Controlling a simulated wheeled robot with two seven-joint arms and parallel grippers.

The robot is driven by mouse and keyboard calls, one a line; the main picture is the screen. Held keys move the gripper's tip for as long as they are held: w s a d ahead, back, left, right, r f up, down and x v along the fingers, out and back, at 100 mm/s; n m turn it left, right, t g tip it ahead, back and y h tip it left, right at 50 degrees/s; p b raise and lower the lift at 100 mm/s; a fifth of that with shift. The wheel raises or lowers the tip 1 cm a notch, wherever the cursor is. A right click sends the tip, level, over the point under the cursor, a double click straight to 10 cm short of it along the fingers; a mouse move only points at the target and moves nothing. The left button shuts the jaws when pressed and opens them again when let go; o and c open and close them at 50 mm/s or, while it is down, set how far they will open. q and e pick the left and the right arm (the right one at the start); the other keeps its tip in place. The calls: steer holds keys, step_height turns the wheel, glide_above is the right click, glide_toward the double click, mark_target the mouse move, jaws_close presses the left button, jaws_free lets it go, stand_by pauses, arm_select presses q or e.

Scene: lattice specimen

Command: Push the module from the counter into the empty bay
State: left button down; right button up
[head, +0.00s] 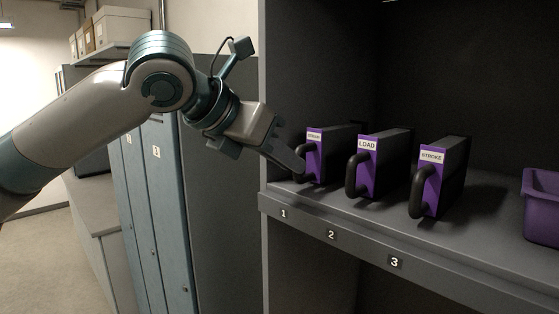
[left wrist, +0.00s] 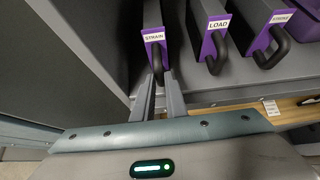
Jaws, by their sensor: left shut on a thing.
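The module labelled STRAIN (head: 314,158) stands upright on the shelf above number 1, purple front face outward, dark body behind. My left gripper (head: 300,166) is shut on its black handle, partly hidden by the fingers. In the left wrist view the STRAIN module (left wrist: 154,36) is ahead of my left gripper (left wrist: 158,80), whose two fingers are on either side of the handle. Its front looks roughly in line with the two others. My right gripper is not in view.
Modules labelled LOAD (head: 369,178) and STROKE (head: 431,183) stand to the right, above numbers 2 and 3, handles outward. A purple bin (head: 541,215) sits at the shelf's right end. The shelf's left side wall (head: 263,100) is close beside my left gripper. Blue-grey lockers (head: 160,210) stand further left.

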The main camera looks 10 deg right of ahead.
arm_select(q)
steer(key=shift+w+d, duration=0.25)
steer(key=shift+d, duration=0.1)
steer(key=shift+r, duration=0.2)
stand_by(0.6)
steer(key=c, duration=1.7)
jaws_free()
steer(key=shift+w+d+f, duration=0.15)
steer(key=shift+w+d, duration=0.05)
steer(key=shift+d, duration=0.05)
steer(key=o, duration=0.5)
steer(key=shift+s+a, duration=0.1)
steer(key=shift+a, duration=0.05)
steer(key=shift+v, duration=2.55)
